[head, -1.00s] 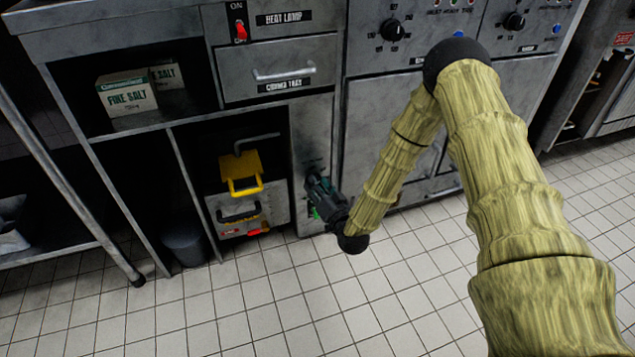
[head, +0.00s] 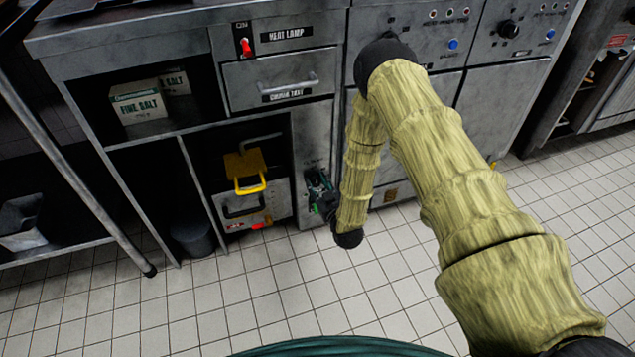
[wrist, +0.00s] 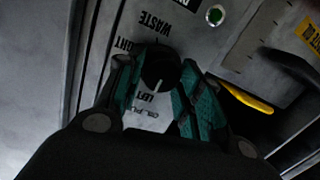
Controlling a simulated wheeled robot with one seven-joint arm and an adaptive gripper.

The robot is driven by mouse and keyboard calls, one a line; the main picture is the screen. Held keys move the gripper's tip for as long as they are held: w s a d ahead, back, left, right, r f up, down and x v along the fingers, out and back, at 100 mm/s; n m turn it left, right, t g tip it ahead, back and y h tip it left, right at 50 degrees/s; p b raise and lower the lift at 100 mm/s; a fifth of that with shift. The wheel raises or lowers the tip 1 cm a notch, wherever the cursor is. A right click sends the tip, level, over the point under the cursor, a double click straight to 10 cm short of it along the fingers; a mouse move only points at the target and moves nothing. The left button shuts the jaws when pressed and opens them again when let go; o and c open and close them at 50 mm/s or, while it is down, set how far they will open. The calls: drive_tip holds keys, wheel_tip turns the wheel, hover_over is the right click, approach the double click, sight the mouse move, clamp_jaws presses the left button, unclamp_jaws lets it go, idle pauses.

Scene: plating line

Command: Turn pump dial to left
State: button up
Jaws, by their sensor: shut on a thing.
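The pump dial (wrist: 160,66) is a dark round knob on a grey panel, seen in the wrist view between the two teal-padded fingers. Printed words by it read WASTE and LEFT, and a partly covered word looks like RIGHT. My gripper (wrist: 156,80) is shut on the dial, with a finger at each side. The fingers hide the dial's sides, and its exact pointing direction is hard to tell. In the head view my gripper (head: 318,190) is at the narrow panel low on the counter front, and the dial is hidden there.
A green button (wrist: 215,15) is close to the dial. A dark bin (head: 193,237) stands further left. The tiled floor (head: 270,300) in front is clear.

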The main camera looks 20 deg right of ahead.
idle(0.5)
drive_tip(key=o, duration=1)
drive_tip(key=shift+o, duration=0.2)
drive_tip(key=shift+s, duration=0.1)
drive_tip(key=s+d, duration=0.1)
drive_tip(key=s, duration=1)
drive_tip(key=shift+s+d+r, duration=0.15)
drive_tip(key=shift+s+r, duration=0.25)
drive_tip(key=shift+r, duration=0.05)
